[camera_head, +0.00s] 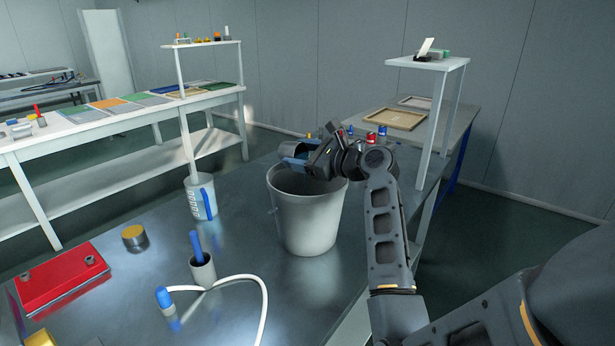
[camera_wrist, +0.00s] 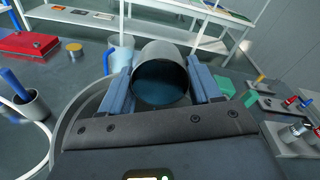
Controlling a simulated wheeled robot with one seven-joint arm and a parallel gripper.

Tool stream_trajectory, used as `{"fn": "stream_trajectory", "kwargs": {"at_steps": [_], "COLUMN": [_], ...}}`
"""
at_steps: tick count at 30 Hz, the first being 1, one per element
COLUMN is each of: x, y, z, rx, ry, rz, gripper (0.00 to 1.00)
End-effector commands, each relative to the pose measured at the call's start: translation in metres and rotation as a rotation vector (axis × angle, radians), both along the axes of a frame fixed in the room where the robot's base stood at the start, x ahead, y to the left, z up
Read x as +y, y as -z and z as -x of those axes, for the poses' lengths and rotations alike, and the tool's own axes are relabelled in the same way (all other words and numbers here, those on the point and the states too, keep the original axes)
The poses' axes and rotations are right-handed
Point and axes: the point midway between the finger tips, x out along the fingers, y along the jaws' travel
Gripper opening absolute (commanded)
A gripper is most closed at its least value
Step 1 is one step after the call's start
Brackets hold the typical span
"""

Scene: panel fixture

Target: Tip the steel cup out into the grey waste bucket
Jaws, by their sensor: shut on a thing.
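The steel cup (camera_head: 292,149) is held over the grey waste bucket (camera_head: 308,225), near the height of its rim. In the wrist view the cup (camera_wrist: 161,55) sits between the two blue finger pads of my gripper (camera_wrist: 160,88), which is shut on it. The cup is tilted well over, and its round opening shows a dark blue inside. I cannot tell whether anything is in it or falling from it. My gripper (camera_head: 305,160) also shows in the head view above the bucket's mouth. The bucket's rim (camera_wrist: 68,125) curves beneath my gripper. The bucket's floor is hidden.
A measuring jug (camera_head: 200,197) stands behind-left of the bucket. A small cup with a blue-handled tool (camera_head: 202,270), a white cable (camera_head: 250,279), a brass-topped tin (camera_head: 134,237) and a red case (camera_head: 60,275) lie left. A raised white shelf (camera_head: 428,63) stands to the right.

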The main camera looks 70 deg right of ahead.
Motion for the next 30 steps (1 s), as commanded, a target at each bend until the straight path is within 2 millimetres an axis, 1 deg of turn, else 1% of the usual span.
{"fn": "stream_trajectory", "kwargs": {"at_steps": [23, 26, 27, 30], "x": [0.000, 0.000, -0.001, -0.003], "y": [-0.008, -0.010, -0.005, -0.016], "z": [0.002, 0.000, -0.002, -0.013], "rx": [-0.077, -0.004, 0.054, 0.129], "ry": [0.001, 0.001, 0.001, 0.000], "rz": [0.018, 0.002, -0.012, -0.028], "gripper": [0.30, 0.30, 0.30, 0.30]}}
